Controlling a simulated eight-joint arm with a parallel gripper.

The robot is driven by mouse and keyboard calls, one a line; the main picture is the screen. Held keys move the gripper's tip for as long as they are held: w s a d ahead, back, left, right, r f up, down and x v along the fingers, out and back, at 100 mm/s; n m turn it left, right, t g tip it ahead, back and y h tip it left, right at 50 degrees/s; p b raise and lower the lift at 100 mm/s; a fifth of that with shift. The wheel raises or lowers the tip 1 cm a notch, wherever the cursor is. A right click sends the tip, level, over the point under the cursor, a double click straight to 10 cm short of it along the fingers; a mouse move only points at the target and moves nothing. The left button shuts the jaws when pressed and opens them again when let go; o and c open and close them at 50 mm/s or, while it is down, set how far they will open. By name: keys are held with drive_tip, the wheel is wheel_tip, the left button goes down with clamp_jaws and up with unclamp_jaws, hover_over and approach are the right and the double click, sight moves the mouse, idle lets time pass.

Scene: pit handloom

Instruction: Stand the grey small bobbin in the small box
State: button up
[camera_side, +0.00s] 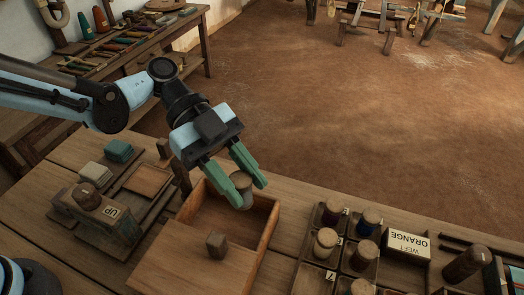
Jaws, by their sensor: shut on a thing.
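My gripper (252,194) has green fingers and is shut on the grey small bobbin (241,182). It holds the bobbin roughly upright, with part of its side hidden by the fingers. The small box (268,222) is a wooden box on the bench below. Its lid (190,262), with a square knob (217,244), covers the front part and leaves the back part open. The bobbin appears over the right side of the opening; its height above the box floor is hard to tell.
A compartment tray (345,244) with several wooden-topped bobbins stands right of the box, beside a box labelled ORANGE WEFT (407,243). A dark cylinder (466,263) lies farther right. Left are a block marked UP (112,212) and a green block (118,150).

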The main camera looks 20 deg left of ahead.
drive_tip(key=shift+f, duration=3.65)
drive_tip(key=shift+f, duration=0.6)
drive_tip(key=o, duration=1)
